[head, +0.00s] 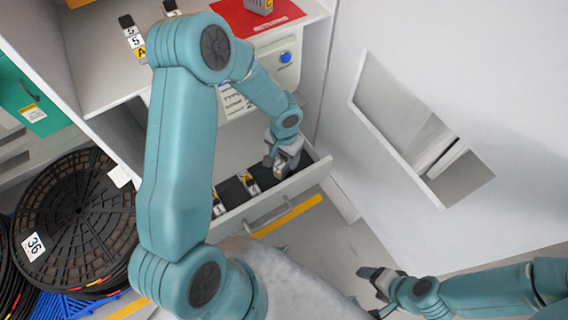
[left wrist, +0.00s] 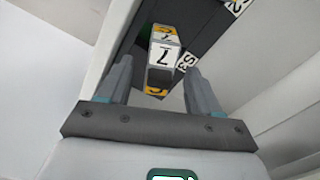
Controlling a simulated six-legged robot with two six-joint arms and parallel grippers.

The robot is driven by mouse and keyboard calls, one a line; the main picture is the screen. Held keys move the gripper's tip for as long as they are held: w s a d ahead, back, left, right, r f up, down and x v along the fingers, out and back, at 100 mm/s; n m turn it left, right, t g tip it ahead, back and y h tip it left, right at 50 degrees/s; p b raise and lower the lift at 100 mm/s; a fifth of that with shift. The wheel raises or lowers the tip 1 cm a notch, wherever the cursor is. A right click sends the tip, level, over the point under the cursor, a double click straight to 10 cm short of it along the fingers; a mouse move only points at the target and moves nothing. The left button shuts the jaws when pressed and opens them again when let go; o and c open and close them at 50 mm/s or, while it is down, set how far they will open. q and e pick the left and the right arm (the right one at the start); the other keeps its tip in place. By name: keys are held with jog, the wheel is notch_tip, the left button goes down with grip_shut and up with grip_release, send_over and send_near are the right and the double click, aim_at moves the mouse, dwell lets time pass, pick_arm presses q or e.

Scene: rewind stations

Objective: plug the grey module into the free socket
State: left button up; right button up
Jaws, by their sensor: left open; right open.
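A grey module (left wrist: 163,62) with a white label reading 7 and yellow ends stands between the fingers of my left gripper (left wrist: 157,92) in the left wrist view. The fingers are open, with a gap on each side of it. In the head view my left gripper (head: 283,155) reaches down into the right end of an open drawer (head: 265,205). The drawer has dark slots with numbered, yellow-marked labels; my gripper partly hides its right end. I cannot tell which socket is free. My right gripper (head: 378,283) is open and empty, low on the right, apart from the drawer.
Another grey block (head: 259,5) sits on a red mat (head: 235,18) on the shelf above. A panel with a blue button (head: 286,57) is behind my left arm. A white wall with a recess (head: 400,115) stands right. Black reels (head: 75,220) are at left.

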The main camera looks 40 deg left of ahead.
pick_arm(q)
jog(key=shift+f, duration=0.6)
grip_shut()
jog(key=shift+r, duration=0.1)
